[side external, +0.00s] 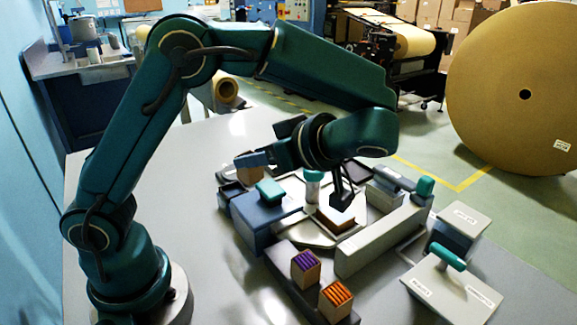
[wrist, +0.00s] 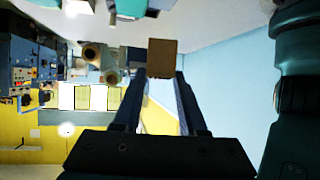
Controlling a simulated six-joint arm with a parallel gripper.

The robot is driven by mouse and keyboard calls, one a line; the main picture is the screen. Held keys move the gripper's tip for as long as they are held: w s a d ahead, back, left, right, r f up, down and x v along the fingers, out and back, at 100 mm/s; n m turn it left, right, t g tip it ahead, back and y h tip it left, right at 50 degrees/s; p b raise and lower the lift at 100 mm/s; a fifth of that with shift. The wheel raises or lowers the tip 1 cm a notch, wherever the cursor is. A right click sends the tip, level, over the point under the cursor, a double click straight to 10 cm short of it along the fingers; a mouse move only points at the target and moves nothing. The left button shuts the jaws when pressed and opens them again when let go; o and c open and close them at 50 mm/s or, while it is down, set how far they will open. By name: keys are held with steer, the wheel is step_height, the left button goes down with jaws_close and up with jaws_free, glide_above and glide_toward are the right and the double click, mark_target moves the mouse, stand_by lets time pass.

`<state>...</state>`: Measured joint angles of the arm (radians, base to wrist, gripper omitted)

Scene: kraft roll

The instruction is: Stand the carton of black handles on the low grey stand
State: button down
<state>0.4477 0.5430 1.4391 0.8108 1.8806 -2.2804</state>
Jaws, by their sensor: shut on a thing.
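My gripper (side external: 262,158) reaches out level above the crowded fixtures, pointing left in the side view. It is shut on a small brown carton (side external: 248,173). The wrist view shows this carton (wrist: 162,58) between the tips of the two fingers. What is inside it is hidden, so I cannot tell the colour of its handles. A low grey stand (side external: 284,284) runs along the near side of the fixtures.
A blue block with a teal handle (side external: 270,190) lies below and near my gripper. A pale tray (side external: 300,225) and a long light grey block (side external: 380,242) fill the middle. Labelled plates (side external: 450,288) sit to the right. The table's left part is clear.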

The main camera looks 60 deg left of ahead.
steer(key=shift+w+d+f+m+t, duration=0.1)
steer(key=shift+d+f+m+t, duration=0.35)
steer(key=shift+d+f, duration=1.05)
steer(key=shift+s+d+f+m+t, duration=0.1)
steer(key=shift+d+f+m+t, duration=0.3)
steer(key=shift+d+f, duration=1.05)
steer(key=shift+w+d+f+m+t, duration=0.1)
steer(key=shift+d+f+m+t, duration=0.3)
steer(key=shift+d+f, duration=1.05)
steer(key=shift+a+f, duration=0.2)
steer(key=shift+f, duration=0.85)
steer(key=shift+c, duration=1.9)
jaws_free()
